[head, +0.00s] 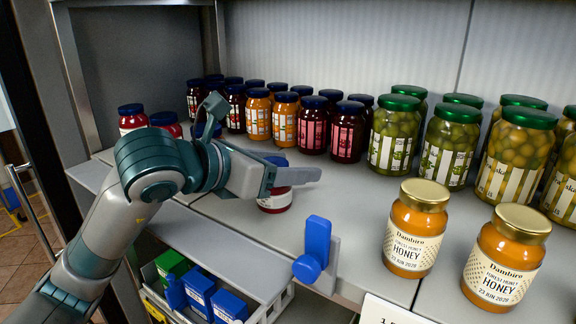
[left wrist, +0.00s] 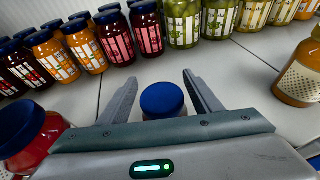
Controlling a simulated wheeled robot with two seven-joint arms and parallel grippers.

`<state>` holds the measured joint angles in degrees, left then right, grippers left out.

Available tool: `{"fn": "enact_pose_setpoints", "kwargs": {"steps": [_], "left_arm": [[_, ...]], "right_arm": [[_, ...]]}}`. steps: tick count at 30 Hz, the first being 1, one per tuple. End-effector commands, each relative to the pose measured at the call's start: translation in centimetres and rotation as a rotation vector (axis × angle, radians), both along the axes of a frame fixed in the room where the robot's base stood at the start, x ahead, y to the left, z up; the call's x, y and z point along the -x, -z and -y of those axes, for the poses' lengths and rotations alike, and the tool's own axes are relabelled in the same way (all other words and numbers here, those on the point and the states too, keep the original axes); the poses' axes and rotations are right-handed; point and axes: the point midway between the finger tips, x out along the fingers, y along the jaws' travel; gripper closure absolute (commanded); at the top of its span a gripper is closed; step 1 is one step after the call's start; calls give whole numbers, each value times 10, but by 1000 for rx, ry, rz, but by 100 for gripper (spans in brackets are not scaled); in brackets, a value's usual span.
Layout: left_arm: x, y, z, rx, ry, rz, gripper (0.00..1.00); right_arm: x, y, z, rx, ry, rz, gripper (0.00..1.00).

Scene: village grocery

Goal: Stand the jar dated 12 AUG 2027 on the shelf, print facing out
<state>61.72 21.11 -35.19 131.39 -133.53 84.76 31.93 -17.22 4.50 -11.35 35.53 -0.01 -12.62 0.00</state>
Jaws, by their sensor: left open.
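A jar of red contents with a dark blue lid (head: 275,200) stands upright on the shelf board (head: 335,190), partly hidden behind my left gripper (head: 300,177). In the left wrist view its blue lid (left wrist: 163,98) shows between the two spread fingers of my left gripper (left wrist: 160,82), with a gap on each side. The gripper is open and holds nothing. No date can be read on this jar; its print is hidden. My right gripper is not in view.
Rows of blue-lidded jars (head: 313,125) and green-lidded olive jars (head: 396,133) stand behind. Honey jars (head: 416,228) stand at the right front. A blue fitting (head: 316,245) rises at the shelf's front edge. Red jars (head: 132,118) stand at left. Boxes (head: 198,290) sit in a crate below.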

Motion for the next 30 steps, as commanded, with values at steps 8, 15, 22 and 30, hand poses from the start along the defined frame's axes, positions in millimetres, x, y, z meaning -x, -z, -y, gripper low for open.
{"fn": "enact_pose_setpoints", "kwargs": {"steps": [8, 15, 22, 30], "left_arm": [[13, -7, -14, 1, -2, 3, 42], [41, -20, -42, 0, -1, 5, 42], [66, -34, -67, 0, -2, 4, 42], [79, -41, -80, -1, -1, 1, 42]], "right_arm": [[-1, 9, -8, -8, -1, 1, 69], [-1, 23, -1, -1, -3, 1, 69], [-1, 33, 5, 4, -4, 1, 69], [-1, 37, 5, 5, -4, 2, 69]]}}
